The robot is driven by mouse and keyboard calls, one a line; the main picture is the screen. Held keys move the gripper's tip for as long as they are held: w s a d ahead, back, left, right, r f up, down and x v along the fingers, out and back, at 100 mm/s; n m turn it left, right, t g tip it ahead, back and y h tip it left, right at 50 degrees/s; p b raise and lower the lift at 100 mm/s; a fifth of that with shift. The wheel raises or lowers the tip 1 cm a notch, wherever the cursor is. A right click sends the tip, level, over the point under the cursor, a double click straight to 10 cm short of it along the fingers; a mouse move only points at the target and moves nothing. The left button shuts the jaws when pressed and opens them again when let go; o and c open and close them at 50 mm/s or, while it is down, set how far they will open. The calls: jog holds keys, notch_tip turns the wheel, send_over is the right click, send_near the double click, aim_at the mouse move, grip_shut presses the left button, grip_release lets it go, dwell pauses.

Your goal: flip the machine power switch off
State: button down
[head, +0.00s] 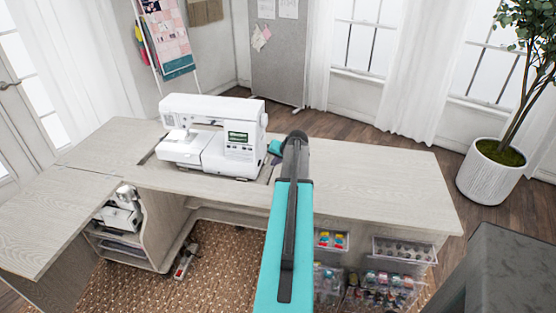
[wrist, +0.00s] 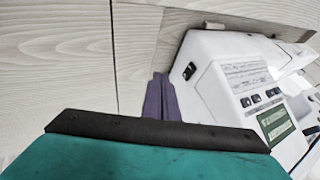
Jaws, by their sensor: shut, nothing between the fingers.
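The white sewing machine (head: 212,135) stands on the cabinet's pale wood top, its small green screen facing front. In the wrist view the machine (wrist: 225,55) is at the right, and its black power switch (wrist: 189,71) shows on the side facing my gripper. Whether the switch is on or off cannot be told. My gripper (wrist: 161,76) is shut and empty, its purple fingers together just beside that side, apart from the switch in the picture. In the head view my gripper (head: 273,159) is partly hidden by my arm, right of the machine. The switch is not visible there.
The cabinet top (head: 370,175) is clear to the right, and the left leaf (head: 50,220) is bare. Clear bins (head: 403,250) of thread and supplies hang on the cabinet's front. A potted tree (head: 490,170) stands at the far right.

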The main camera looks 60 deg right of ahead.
aim_at(260, 163)
jog(key=shift+w+a+f+p, duration=0.15)
jog(key=shift+w+p, duration=0.25)
jog(key=shift+w, duration=0.65)
jog(key=shift+w+a+p, duration=0.15)
jog(key=shift+w+p, duration=0.25)
jog(key=shift+w, duration=0.65)
jog(key=shift+w+f+b, duration=0.2)
jog(key=shift+w+b, duration=0.1)
jog(key=shift+b, duration=0.3)
jog(key=shift+w+d+r+b, duration=0.1)
jog(key=shift+d+b, duration=0.05)
jog(key=shift+b, duration=0.5)
jog(key=shift+r, duration=0.15)
jog(key=shift+p, duration=0.3)
jog(key=shift+w+d, duration=0.1)
jog(key=shift+d, duration=0.05)
jog(key=shift+d, duration=0.65)
